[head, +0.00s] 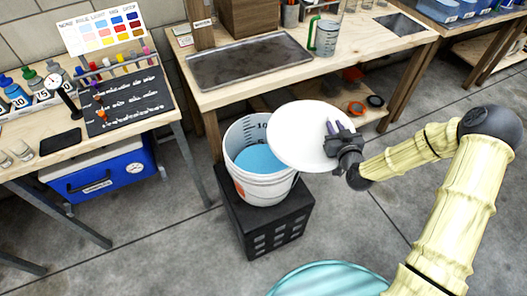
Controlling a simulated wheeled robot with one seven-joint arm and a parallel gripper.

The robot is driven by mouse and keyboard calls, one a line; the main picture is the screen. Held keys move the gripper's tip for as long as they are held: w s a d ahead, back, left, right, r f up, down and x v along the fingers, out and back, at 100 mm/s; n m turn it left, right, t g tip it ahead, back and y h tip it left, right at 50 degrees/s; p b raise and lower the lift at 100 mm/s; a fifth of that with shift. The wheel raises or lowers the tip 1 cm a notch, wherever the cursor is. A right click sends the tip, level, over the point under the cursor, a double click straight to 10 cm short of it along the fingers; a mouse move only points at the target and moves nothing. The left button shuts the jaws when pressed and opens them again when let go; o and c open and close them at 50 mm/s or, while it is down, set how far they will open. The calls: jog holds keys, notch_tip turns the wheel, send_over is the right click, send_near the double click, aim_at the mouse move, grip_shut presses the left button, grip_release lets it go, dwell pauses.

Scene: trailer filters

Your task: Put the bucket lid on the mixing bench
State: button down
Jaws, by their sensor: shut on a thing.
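The bucket lid (297,133) is a white round disc at the centre of the head view. My gripper (335,138) is shut on it at its right side and holds it in the air, its broad face toward the camera. The lid overlaps the right rim of the white bucket (262,188) in the picture; I cannot tell whether they touch. The bucket is open, with blue liquid inside, and stands on a black crate (275,238). A wooden bench (360,60) behind may be the mixing bench. It carries a shallow metal tray (250,61).
A green-handled jug (326,37) and a dark flat panel (399,24) are on the wooden bench. A left bench (60,147) holds bottles, a gauge and a colour chart. A blue cooler (108,177) sits below it. Bare wood shows between tray and panel.

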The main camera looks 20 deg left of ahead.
aim_at(284, 125)
jog(key=a+y+b, duration=0.1)
jog(key=a, duration=0.2)
jog(key=a+r+n+g+b, duration=0.1)
jog(key=a+b, duration=0.1)
jog(key=a, duration=0.1)
jog(key=s+a+n+g+y+b, duration=0.1)
jog(key=a+b, duration=0.1)
jog(key=a, duration=0.2)
jog(key=shift+r+y, duration=0.25)
jog(key=shift+y, duration=0.05)
jog(key=shift+n+g+y, duration=0.5)
jog(key=shift+n+g, duration=0.2)
jog(key=a+b, duration=0.1)
jog(key=s+a+r+b, duration=0.1)
jog(key=a, duration=0.1)
jog(key=s+a+r+b, duration=0.1)
jog(key=a, duration=0.1)
jog(key=shift+s+a, duration=0.15)
jog(key=shift+a, duration=0.05)
jog(key=shift+s+a+r, duration=0.2)
jog(key=shift+r, duration=0.15)
jog(key=shift+f+b, duration=0.45)
jog(key=shift+f, duration=2.1)
jog(key=shift+f, duration=0.1)
jog(key=shift+f+b, duration=0.45)
jog(key=shift+f, duration=1.75)
